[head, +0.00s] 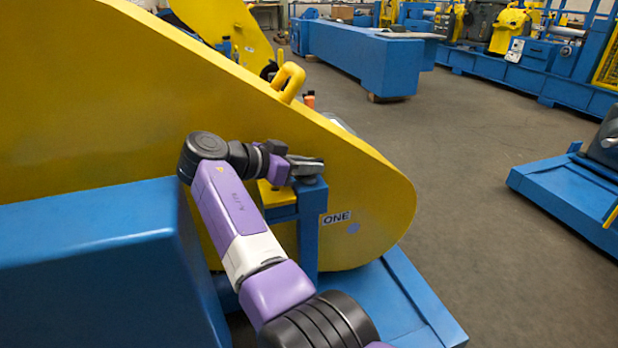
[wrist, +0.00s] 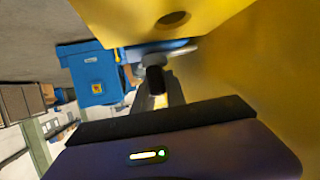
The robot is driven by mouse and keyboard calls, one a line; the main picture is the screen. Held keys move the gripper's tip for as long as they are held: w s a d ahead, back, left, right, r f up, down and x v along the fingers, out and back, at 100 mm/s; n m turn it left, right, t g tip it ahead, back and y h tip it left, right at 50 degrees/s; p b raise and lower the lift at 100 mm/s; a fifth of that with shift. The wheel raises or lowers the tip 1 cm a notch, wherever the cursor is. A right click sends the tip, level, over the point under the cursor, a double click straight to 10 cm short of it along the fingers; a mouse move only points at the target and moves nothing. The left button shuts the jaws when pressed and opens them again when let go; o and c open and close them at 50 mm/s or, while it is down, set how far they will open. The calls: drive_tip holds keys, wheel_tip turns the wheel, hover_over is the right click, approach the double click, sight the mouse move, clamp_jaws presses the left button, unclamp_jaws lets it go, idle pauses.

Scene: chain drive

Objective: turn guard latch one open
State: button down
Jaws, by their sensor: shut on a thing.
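The large yellow guard (head: 370,195) fills the left and middle of the head view, with a sign reading ONE (head: 337,217) on its side. My gripper (head: 306,166) is at the top of a blue post beside that sign, shut on guard latch one. My gripper and arm mostly hide the latch in the head view. In the wrist view, a dark rounded handle end of guard latch one (wrist: 155,80) shows at my grey fingers (wrist: 168,92). A yellow block with a hole (wrist: 172,18) lies just beyond it. The latch's exact angle cannot be told.
The blue post (head: 308,235) stands close under my gripper. A yellow loop handle (head: 289,80) rises from the guard's top edge. A blue housing (head: 90,265) is at lower left. Open grey floor (head: 470,150) lies to the right, with blue machines (head: 360,55) farther back.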

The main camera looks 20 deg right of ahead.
drive_tip(key=shift+f+m+g+b, duration=0.15)
drive_tip(key=shift+m+g+b, duration=0.25)
drive_tip(key=shift+g+b, duration=0.15)
drive_tip(key=c, duration=1.4)
unclamp_jaws()
drive_tip(key=shift+o, duration=0.2)
drive_tip(key=shift+s+a+r+p, duration=0.1)
drive_tip(key=shift+a+r+p, duration=0.2)
drive_tip(key=shift+a+r, duration=0.15)
drive_tip(key=p+v, duration=0.2)
drive_tip(key=v, duration=0.4)
drive_tip(key=shift+f, duration=0.1)
drive_tip(key=shift+s+a, duration=0.15)
drive_tip(key=shift+a, duration=0.15)
drive_tip(key=shift+o, duration=0.4)
